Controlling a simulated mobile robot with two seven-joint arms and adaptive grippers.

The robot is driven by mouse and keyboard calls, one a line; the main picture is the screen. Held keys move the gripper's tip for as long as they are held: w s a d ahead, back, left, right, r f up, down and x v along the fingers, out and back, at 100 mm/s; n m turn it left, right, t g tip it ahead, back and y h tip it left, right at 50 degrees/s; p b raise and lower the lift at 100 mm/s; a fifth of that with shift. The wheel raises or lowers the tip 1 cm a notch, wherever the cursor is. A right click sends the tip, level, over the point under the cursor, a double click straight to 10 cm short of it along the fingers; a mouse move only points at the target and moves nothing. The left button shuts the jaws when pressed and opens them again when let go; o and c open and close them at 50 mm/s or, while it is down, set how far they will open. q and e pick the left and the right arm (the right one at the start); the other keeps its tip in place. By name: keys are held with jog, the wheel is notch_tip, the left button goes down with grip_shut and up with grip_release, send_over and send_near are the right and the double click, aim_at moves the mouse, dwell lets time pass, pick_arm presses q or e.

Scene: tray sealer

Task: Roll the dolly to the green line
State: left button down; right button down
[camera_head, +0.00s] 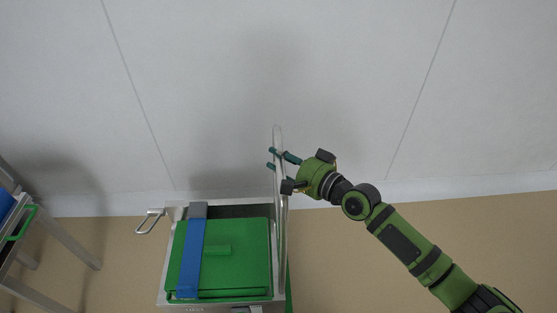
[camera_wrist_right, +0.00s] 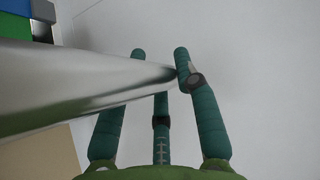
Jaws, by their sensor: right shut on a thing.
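The dolly (camera_head: 162,287) is a metal-framed cart at the lower middle of the head view, close to the wall. It carries a green lidded box (camera_head: 245,275) with a blue band (camera_head: 190,255) across it. A tall metal push handle (camera_head: 278,135) stands at its right side. My right gripper (camera_head: 277,168) is shut on this handle. In the right wrist view the shiny handle bar (camera_wrist_right: 70,85) runs in from the left between the teal fingers (camera_wrist_right: 160,75). A narrow green strip (camera_head: 289,290) shows beside the dolly's right edge; I cannot tell whether it is the floor line. My left gripper is out of view.
A pale panelled wall (camera_head: 330,70) with a light skirting (camera_head: 450,186) is just behind the dolly. A metal table or cart (camera_head: 55,240) with a green handle (camera_head: 22,225) stands at the left. The tan floor (camera_head: 350,270) right of the dolly looks clear.

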jog(key=shift+d, duration=0.15)
jog(key=c, duration=0.9)
grip_release()
jog(key=shift+d, duration=0.1)
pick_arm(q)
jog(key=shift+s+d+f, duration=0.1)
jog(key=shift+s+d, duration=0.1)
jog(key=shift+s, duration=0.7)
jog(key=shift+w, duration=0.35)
pick_arm(e)
jog(key=v, duration=1.2)
